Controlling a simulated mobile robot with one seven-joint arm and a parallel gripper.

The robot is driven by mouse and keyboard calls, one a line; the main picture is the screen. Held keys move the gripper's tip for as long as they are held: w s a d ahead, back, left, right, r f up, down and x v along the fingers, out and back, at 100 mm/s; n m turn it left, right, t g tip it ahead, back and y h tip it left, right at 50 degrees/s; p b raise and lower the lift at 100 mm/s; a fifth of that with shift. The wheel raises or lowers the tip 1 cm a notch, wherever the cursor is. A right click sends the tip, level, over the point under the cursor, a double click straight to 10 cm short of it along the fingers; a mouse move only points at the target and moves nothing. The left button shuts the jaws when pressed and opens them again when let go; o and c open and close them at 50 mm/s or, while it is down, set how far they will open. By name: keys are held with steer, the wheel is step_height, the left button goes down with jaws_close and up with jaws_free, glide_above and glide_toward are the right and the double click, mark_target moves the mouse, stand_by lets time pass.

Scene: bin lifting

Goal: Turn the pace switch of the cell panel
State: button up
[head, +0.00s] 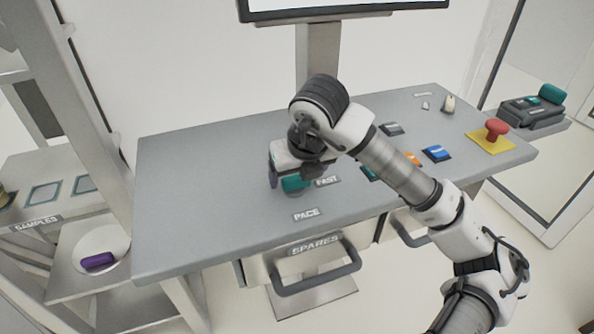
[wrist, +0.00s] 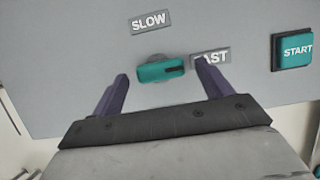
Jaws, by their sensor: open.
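The pace switch is a teal bar-shaped knob (wrist: 160,71) on a round grey base, set in the grey panel top (head: 190,200). Its dark mark is at the right end in the wrist view, facing the FAST label (wrist: 212,57). The SLOW label (wrist: 150,22) lies above it. My gripper (wrist: 162,69) is open, with one purple finger beyond each end of the knob and gaps between. In the head view the knob (head: 292,184) shows just below my gripper (head: 284,181). The PACE label (head: 306,215) lies nearer the front edge. One finger is mostly hidden there.
A teal START button (wrist: 292,50) stands right of the switch. A blue button (head: 436,153) and a red mushroom button (head: 496,129) on a yellow plate stand farther right. The panel's left part is clear. The SPARES drawer handle (head: 318,279) juts out below the front edge.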

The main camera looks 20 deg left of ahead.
steer(key=shift+w+a+f, duration=0.2)
steer(key=shift+f, duration=0.45)
steer(key=c, duration=1)
